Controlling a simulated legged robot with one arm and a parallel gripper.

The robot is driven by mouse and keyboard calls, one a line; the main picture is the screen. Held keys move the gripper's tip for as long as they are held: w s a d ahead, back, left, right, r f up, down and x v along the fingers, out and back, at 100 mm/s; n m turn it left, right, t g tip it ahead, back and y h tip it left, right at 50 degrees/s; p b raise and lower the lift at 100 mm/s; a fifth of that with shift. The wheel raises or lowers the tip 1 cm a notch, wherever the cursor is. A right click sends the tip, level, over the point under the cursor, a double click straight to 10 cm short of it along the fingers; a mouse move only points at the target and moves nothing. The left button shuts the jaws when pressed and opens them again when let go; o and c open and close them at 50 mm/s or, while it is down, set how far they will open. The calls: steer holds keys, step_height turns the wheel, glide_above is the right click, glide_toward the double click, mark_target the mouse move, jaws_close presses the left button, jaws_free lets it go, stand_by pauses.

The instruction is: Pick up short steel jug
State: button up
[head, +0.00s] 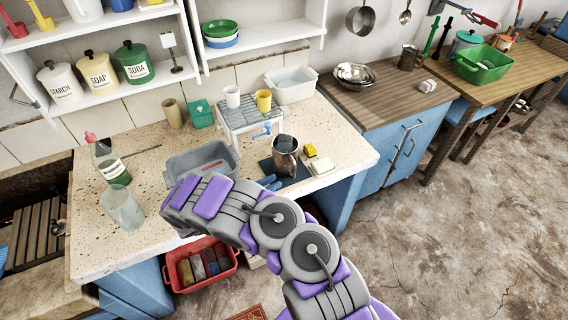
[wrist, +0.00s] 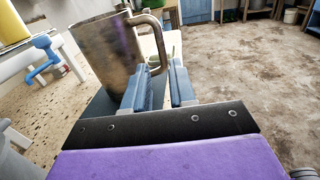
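A steel jug (head: 285,164) stands upright on a dark mat on the speckled counter. In the wrist view, the jug (wrist: 103,55) is close ahead, with its looped handle toward the right. My gripper (head: 270,183) is low over the counter, just in front of the jug. In the wrist view, the blue fingers of my gripper (wrist: 160,80) are apart, with a gap between them. The lower part of the handle shows at that gap; I cannot tell whether either finger touches it. The left finger hides part of the jug's lower side.
A grey basin (head: 203,165) is left of the jug. A rack (head: 238,118) with cups stands behind it. A yellow sponge (head: 310,150) and a pale block (head: 321,166) lie to its right. Another metal jug (head: 408,58) stands on the wooden counter. A glass (head: 121,208) is near the left front.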

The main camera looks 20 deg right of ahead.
mark_target(287, 161)
steer(key=d, duration=0.6)
steer(key=shift+w+d+f+b, duration=0.1)
steer(key=shift+w+d+b, duration=0.15)
steer(key=shift+w+b, duration=0.15)
steer(key=shift+d, duration=0.1)
steer(key=shift+w+a, duration=0.1)
steer(key=shift+a, duration=0.2)
steer(key=shift+d+r+b, duration=0.25)
steer(key=shift+b, duration=0.2)
steer(key=d, duration=0.4)
steer(key=d+b, duration=0.1)
steer(key=shift+w+d+r, duration=0.1)
steer(key=shift+w+d, duration=0.3)
steer(key=shift+a, duration=0.4)
steer(key=shift+c, duration=0.2)
steer(key=shift+a+r, duration=0.15)
steer(key=shift+a, duration=0.5)
jaws_close()
steer(key=shift+d, duration=0.8)
